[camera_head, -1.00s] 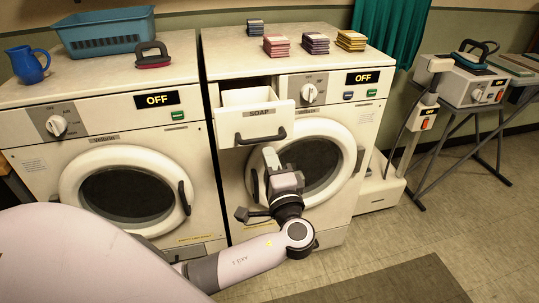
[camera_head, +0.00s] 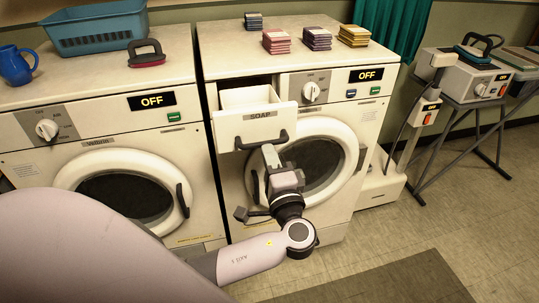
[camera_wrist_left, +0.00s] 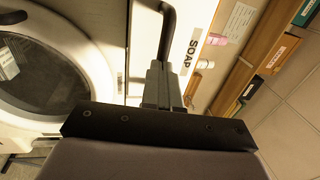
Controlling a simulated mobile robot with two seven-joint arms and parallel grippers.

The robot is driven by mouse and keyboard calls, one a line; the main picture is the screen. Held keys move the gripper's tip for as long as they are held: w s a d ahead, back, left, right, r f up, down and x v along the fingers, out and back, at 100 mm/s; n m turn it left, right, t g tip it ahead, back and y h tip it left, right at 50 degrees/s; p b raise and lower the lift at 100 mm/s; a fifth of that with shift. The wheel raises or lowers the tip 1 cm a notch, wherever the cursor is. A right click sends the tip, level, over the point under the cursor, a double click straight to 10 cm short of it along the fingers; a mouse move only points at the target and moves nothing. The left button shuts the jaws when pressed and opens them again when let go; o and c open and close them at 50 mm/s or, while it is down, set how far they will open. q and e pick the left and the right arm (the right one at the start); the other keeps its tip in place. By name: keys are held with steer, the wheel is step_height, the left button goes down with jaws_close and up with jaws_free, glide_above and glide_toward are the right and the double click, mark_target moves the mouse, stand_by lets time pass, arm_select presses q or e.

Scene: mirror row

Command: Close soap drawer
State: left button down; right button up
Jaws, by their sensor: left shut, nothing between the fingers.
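The soap drawer (camera_head: 231,127) of the right washing machine is pulled out, its open top showing. Its front carries a SOAP label and a dark handle (camera_head: 263,142). My left gripper (camera_head: 268,152) is just below the drawer front, beside the handle, with its fingers pointing up. In the left wrist view the gripper fingers (camera_wrist_left: 158,78) are together, close to the dark handle (camera_wrist_left: 167,32), and the SOAP label (camera_wrist_left: 190,57) shows to the right. I cannot tell whether the fingers touch the drawer. My right gripper is out of view.
The right machine's round door (camera_head: 338,135) is shut, just behind my left wrist. Folded cloth stacks (camera_head: 317,38) lie on top. The left machine (camera_head: 95,98) bears a blue basket (camera_head: 95,30), a blue jug (camera_head: 16,66) and an iron-like item (camera_head: 146,54).

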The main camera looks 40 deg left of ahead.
arm_select(q)
steer(key=f+b+x, duration=0.1)
steer(key=b+x, duration=0.1)
steer(key=x, duration=0.3)
steer(key=f+b+x, duration=0.1)
steer(key=b+x, duration=0.1)
steer(key=x, duration=0.2)
steer(key=f+b+x, duration=0.1)
steer(key=b+x, duration=0.2)
steer(key=x, duration=0.2)
steer(key=shift+w+a+r, duration=0.1)
steer(key=shift+w+a, duration=0.3)
steer(key=shift+a, duration=0.05)
steer(key=shift+w+a, duration=0.45)
steer(key=shift+a, duration=0.1)
steer(key=shift+a+r, duration=0.15)
steer(key=shift+r, duration=0.2)
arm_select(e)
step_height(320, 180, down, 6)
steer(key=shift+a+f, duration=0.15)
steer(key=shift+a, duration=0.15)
